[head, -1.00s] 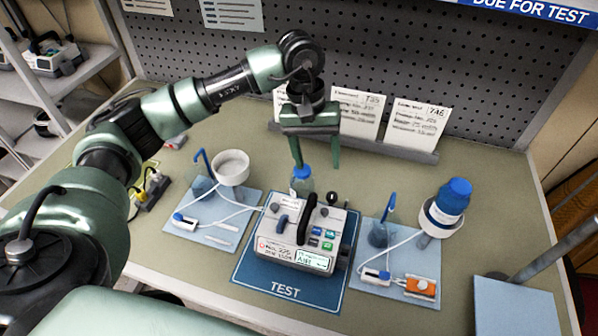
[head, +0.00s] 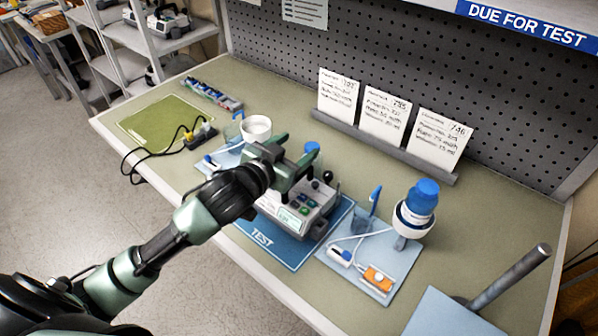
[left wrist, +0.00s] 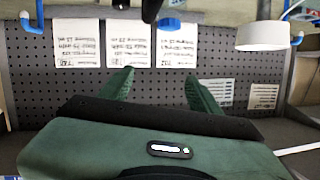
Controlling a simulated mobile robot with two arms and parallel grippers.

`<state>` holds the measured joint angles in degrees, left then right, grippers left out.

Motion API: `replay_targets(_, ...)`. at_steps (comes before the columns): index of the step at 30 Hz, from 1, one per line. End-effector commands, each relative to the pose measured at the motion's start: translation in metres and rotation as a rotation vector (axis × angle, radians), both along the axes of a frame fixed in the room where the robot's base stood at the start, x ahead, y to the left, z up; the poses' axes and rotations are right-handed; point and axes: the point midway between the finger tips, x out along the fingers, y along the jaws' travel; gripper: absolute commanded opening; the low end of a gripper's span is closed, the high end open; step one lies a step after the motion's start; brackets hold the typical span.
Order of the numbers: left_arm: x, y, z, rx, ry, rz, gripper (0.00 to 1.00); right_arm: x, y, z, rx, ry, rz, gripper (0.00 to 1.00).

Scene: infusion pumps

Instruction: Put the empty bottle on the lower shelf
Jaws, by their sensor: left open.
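A bottle with a blue cap (head: 312,148) stands behind the pump (head: 297,208); its lower part is hidden. Another blue-topped bottle (head: 422,196) sits in a white ring holder at the right. I cannot tell from the picture which is empty. My left gripper (head: 297,152) is open, over the pump, with its fingers toward the pegboard and close to the first bottle. In the left wrist view its fingers (left wrist: 160,85) are apart with nothing between them, and a blue cap (left wrist: 171,25) shows beyond. My right gripper is out of view. A shelf rack (head: 150,38) holding devices stands at the back left.
A white cup holder (head: 256,128) stands left of the pump, and an orange device (head: 378,279) lies on the right mat. Cards (head: 388,117) line the pegboard (head: 430,75). A grey post (head: 510,277) rises at front right. Floor (head: 75,215) is open at left.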

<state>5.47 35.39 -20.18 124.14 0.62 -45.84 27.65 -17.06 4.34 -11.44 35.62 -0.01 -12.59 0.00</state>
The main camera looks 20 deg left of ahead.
Motion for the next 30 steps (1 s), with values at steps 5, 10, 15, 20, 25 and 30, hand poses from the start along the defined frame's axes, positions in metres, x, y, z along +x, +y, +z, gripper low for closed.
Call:
replay_targets(5,-0.008,0.007,-0.028,-0.122,0.135,0.07,0.63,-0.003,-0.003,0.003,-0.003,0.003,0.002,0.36)
replay_targets(10,0.019,0.003,-0.038,-0.124,0.137,0.072,0.63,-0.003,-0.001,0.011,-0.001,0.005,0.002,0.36)
replay_targets(15,0.041,-0.001,-0.049,-0.123,0.135,0.07,0.63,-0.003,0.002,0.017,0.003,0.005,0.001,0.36)
replay_targets(20,0.05,-0.002,-0.054,-0.12,0.134,0.07,0.63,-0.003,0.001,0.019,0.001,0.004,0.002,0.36)
replay_targets(25,0.067,-0.004,-0.064,-0.121,0.136,0.07,0.63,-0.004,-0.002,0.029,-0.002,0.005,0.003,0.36)
replay_targets(30,0.086,-0.008,-0.075,-0.121,0.133,0.07,0.63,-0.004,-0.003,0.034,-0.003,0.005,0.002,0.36)
